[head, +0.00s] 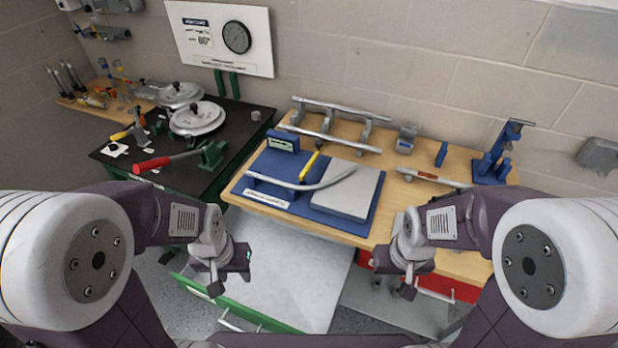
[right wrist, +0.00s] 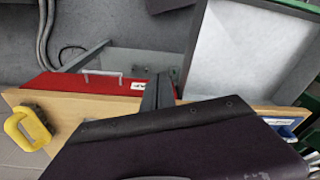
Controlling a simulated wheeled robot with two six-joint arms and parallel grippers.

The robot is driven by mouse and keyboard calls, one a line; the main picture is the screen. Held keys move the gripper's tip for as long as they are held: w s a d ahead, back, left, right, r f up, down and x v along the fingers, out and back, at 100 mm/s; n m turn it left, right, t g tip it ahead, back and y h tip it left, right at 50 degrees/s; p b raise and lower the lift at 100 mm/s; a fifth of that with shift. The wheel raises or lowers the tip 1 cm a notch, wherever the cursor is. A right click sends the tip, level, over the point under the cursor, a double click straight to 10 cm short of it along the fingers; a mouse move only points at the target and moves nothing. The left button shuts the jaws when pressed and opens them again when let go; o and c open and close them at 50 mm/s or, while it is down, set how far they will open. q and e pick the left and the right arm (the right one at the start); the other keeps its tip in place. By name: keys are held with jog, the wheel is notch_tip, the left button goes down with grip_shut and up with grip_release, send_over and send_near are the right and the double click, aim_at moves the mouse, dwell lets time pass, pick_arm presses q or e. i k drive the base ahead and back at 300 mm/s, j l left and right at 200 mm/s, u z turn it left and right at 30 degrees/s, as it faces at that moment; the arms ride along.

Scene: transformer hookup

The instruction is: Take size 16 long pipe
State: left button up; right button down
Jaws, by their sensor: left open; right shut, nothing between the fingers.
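Two long grey pipes lie across a rack on the wooden bench in the head view: a rear pipe (head: 342,108) and a front pipe (head: 328,138). I cannot read a size on either. A bent pipe (head: 300,184) lies on the blue bending board (head: 352,228). My left gripper (head: 216,286) is open and empty, above the open drawer and short of the bench. My right gripper (head: 404,290) is shut and empty, in front of the bench's front edge. Both grippers are well apart from the pipes. The dark fingers also show in the right wrist view (right wrist: 157,94).
An open green drawer (head: 275,262) with a pale floor juts out in front. A dark workbench (head: 185,172) with a red-handled tool (head: 165,160) stands left. A blue stand (head: 492,165) and a short level-like tool (head: 432,178) are on the bench's right. A red drawer (right wrist: 85,85) is below.

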aim_at(291, 187)
jog(key=j+u, duration=0.1)
jog(key=j, duration=0.5)
jog(key=i+j+u, duration=0.15)
jog(key=j, duration=0.45)
jog(key=i+j+u, duration=0.1)
jog(key=j, duration=0.45)
